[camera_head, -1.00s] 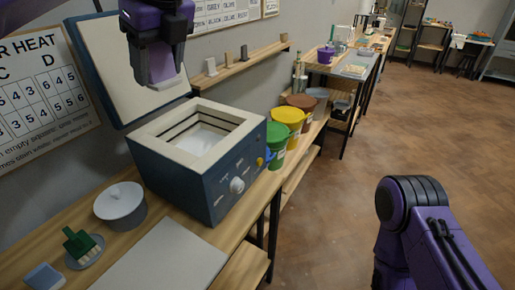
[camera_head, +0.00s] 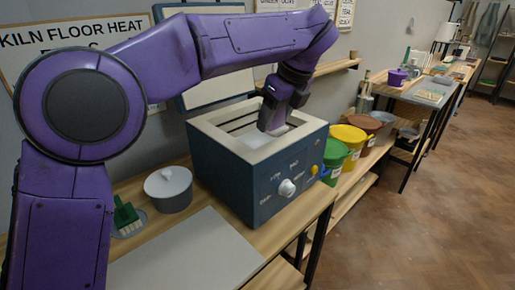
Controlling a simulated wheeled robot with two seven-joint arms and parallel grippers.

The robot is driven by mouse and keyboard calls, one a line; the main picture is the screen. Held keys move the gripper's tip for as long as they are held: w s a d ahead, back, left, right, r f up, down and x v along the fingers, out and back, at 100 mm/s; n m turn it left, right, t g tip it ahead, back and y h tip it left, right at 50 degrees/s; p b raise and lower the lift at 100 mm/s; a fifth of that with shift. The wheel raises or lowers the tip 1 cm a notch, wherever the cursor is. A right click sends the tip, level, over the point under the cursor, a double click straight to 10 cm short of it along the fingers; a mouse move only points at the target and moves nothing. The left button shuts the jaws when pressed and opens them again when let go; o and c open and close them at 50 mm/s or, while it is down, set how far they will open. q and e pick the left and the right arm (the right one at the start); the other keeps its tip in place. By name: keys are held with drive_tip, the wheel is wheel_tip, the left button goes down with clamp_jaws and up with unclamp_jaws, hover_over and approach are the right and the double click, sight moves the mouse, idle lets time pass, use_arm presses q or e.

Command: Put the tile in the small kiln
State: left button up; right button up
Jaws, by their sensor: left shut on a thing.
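The small kiln (camera_head: 255,185) is a dark blue box with a pale rim and an open top, its lid (camera_head: 215,88) raised behind it. My left gripper (camera_head: 272,126) reaches down into the mouth of the kiln from above, toward its right side. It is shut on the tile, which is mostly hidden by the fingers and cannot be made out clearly. The pale kiln floor shows in part beside the fingers. My left arm crosses the upper part of the view and covers part of the lid. My right gripper is not in view.
A grey lidded pot (camera_head: 168,190) and a green brush (camera_head: 126,215) stand left of the kiln. A bare grey board (camera_head: 190,255) lies in front. Green (camera_head: 333,158), yellow (camera_head: 347,140) and brown (camera_head: 364,123) buckets stand to the right. A wall shelf (camera_head: 335,67) is behind.

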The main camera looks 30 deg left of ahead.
use_arm(q)
drive_tip(key=w+a+f, duration=0.2)
drive_tip(key=w+a+f+p, duration=0.1)
drive_tip(key=w+a+f, duration=0.1)
drive_tip(key=a, duration=0.1)
drive_tip(key=w+a+f+p, duration=0.1)
drive_tip(key=w+a+f, duration=0.1)
drive_tip(key=f, duration=0.1)
drive_tip(key=shift+w+a, duration=0.15)
drive_tip(key=shift+a, duration=0.25)
drive_tip(key=shift+w+a+f, duration=0.15)
drive_tip(key=shift+a+f, duration=0.05)
drive_tip(key=shift+f, duration=0.1)
drive_tip(key=x, duration=0.1)
drive_tip(key=p+x, duration=0.1)
drive_tip(key=x, duration=0.1)
drive_tip(key=shift+w+d+f+p, duration=0.1)
drive_tip(key=shift+d+f+p, duration=0.1)
drive_tip(key=shift+f+p, duration=0.2)
drive_tip(key=shift+f, duration=0.35)
drive_tip(key=o, duration=0.7)
drive_tip(key=shift+f+b, duration=0.1)
drive_tip(key=shift+b, duration=0.25)
drive_tip(key=o, duration=0.4)
